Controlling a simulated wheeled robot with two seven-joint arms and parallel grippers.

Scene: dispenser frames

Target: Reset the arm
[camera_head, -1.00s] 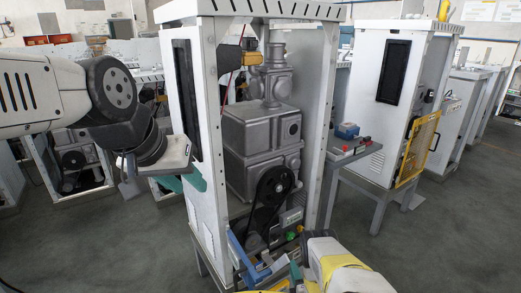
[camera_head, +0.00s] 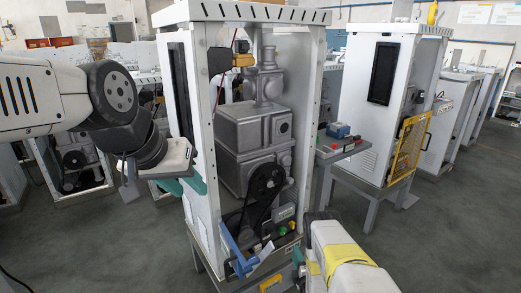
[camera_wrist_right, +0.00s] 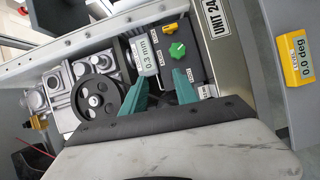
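My left gripper (camera_head: 184,185) hangs at the left side of the open white cabinet (camera_head: 198,130), with its two teal fingers apart and nothing seen between them. My right gripper (camera_head: 299,262) is low in front of the cabinet, partly hidden behind my own yellow-banded wrist. In the right wrist view its teal fingers (camera_wrist_right: 160,92) are spread and empty, pointing toward a panel with a green knob (camera_wrist_right: 177,50) and a yellow knob (camera_wrist_right: 170,30). I cannot tell whether they touch anything.
The cabinet holds grey machinery (camera_head: 240,128) and a black pulley (camera_head: 266,185). A blue bracket (camera_head: 236,254) sits at its lower front edge. A side table (camera_head: 345,150) carries a blue box (camera_head: 339,130). A second cabinet (camera_head: 365,120) with a yellow guard stands right.

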